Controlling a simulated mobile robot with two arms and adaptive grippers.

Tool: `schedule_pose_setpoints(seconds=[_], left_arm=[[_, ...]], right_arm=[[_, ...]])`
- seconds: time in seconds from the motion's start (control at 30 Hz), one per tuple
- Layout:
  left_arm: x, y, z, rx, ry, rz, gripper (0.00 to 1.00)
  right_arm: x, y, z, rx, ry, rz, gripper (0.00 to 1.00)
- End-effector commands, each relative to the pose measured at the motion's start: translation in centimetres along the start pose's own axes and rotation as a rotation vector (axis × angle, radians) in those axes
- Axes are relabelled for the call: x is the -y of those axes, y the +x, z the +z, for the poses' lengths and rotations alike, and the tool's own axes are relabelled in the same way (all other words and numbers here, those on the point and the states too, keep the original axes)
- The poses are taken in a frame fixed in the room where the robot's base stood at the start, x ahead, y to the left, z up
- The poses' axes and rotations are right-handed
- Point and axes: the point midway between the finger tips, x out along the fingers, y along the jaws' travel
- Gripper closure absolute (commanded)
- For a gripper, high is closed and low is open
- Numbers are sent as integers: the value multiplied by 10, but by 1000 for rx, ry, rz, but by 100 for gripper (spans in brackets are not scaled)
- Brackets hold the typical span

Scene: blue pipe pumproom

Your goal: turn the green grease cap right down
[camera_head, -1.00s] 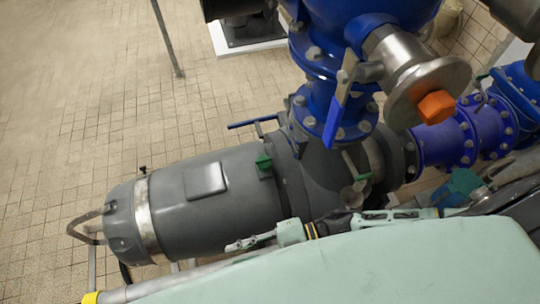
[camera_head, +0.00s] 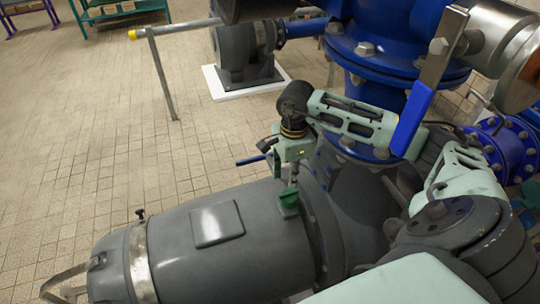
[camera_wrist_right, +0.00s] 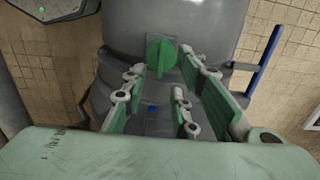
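The green grease cap (camera_head: 289,199) sits on top of the grey motor housing (camera_head: 225,245), near its right end. In the right wrist view the green cap (camera_wrist_right: 160,54) shows as an upright green wing on a grey base. My right gripper (camera_head: 288,177) points down just above the cap in the head view. In the wrist view its green-padded fingers (camera_wrist_right: 166,72) are apart, with the cap showing between and just beyond their tips. I cannot tell whether a finger touches it. My left gripper is not in view.
A blue valve lever (camera_head: 411,120) hangs close to my right forearm, in front of the blue pipe flange (camera_head: 375,60). A thin blue handle (camera_head: 253,159) sticks out behind the motor. A metal rail (camera_head: 162,80) stands on the tiled floor, which is open at left.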

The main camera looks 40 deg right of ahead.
Motion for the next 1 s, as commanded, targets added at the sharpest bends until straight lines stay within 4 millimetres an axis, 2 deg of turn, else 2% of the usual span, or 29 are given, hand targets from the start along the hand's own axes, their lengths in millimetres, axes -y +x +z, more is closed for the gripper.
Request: schedule_pose_setpoints(seconds=[0.13, 0.5, 0.87, 1.0], left_arm=[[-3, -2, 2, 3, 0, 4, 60], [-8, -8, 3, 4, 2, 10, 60], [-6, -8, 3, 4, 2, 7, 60], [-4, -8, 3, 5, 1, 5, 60]], right_arm=[[3, 12, -5, -16, -5, -6, 73], [2, 67, -5, -14, -4, -5, 73], [3, 75, -5, -13, -5, -8, 73], [3, 75, -5, -13, -5, -7, 84]])
